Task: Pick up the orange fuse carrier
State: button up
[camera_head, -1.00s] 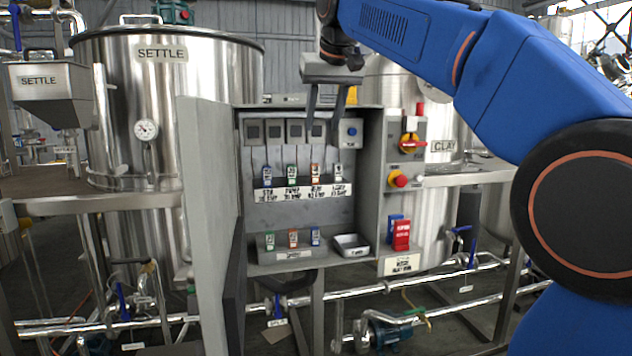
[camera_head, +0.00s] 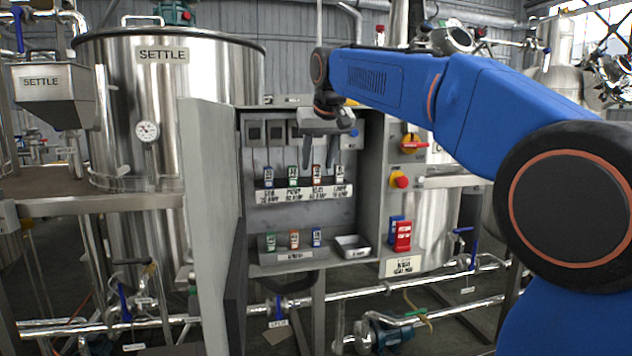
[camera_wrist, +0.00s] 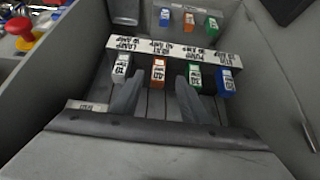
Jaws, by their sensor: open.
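An orange fuse carrier (camera_head: 316,173) sits in the upper row of the open cabinet, between a green one (camera_head: 292,175) and a white one (camera_head: 339,175). My gripper (camera_head: 320,161) is open, reaching down in front of the row at the orange carrier. In the wrist view, the two fingers (camera_wrist: 159,80) stand either side of the orange carrier (camera_wrist: 158,70), with gaps. Whether the fingertips reach past it is unclear. A second orange carrier (camera_head: 294,239) stands in the lower tray; it also shows in the wrist view (camera_wrist: 188,21).
A blue carrier (camera_head: 268,176) ends the upper row. A label strip (camera_head: 302,195) runs below it. The lower tray (camera_head: 290,257) also holds green and blue carriers, with an empty metal dish (camera_head: 352,246) beside it. The cabinet's open door (camera_head: 208,220) stands left; switches (camera_head: 400,181) are right.

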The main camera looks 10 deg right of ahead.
aim_at(317, 171)
jog(key=x, duration=0.4)
jog(key=shift+w+d+f, duration=0.1)
jog(key=shift+d+f, duration=0.05)
jog(key=shift+f, duration=0.2)
grip_shut()
jog(key=shift+r, duration=1.4)
jog(key=shift+s+t, duration=0.3)
jog(key=shift+t, duration=0.1)
jog(key=shift+s+a+f+t+h, duration=0.1)
jog(key=shift+s+a+t+h, duration=0.15)
jog(key=shift+t, duration=0.25)
jog(key=shift+s+a+t+h, duration=0.1)
jog(key=shift+s+t+h, duration=0.2)
jog(key=shift+t, duration=0.2)
